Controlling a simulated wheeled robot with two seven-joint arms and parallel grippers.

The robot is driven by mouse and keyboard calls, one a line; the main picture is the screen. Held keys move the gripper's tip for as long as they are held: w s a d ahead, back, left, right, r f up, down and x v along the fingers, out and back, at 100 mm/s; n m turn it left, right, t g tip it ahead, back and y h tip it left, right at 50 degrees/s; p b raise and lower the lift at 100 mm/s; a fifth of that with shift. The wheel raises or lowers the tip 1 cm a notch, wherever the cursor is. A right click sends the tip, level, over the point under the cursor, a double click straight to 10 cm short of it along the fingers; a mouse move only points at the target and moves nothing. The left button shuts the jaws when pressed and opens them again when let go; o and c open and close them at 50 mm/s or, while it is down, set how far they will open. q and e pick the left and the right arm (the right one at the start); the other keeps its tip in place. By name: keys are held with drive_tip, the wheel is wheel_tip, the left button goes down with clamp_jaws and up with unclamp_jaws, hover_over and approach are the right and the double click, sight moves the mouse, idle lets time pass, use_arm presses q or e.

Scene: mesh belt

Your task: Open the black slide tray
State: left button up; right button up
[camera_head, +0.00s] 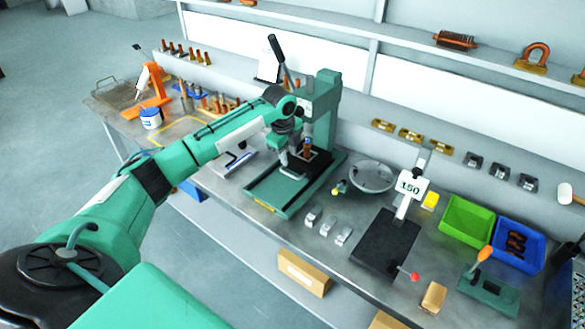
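A black tray-like piece (318,162) sits low in the green arbor press (322,100), partly hidden by my arm and gripper. A flat black plate (385,243) lies on the bench further right, with a post, a "150" sign and a red-knobbed lever; I cannot tell for sure which of the two is the slide tray. My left gripper (290,158) points down at the press, just above its green base (268,192). Its fingers are small and partly merge with the press, so their opening and any contact are unclear. My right gripper is out of view.
The press's black lever (279,55) rises behind my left wrist. A round grey dish (371,177) and small metal blocks (328,226) stand right of the press. Green (466,219) and blue (519,244) bins are further right. A shelf (480,68) runs along the back.

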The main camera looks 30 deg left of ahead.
sight(293, 176)
use_arm(q)
drive_tip(key=f, duration=0.2)
drive_tip(key=w+f+p, duration=0.1)
drive_tip(key=f, duration=0.4)
drive_tip(key=shift+w+f+p, duration=0.3)
drive_tip(key=shift+p, duration=0.1)
drive_tip(key=shift+f, duration=0.35)
drive_tip(key=shift+w+f, duration=0.1)
drive_tip(key=shift+f, duration=0.1)
drive_tip(key=c, duration=0.7)
clamp_jaws()
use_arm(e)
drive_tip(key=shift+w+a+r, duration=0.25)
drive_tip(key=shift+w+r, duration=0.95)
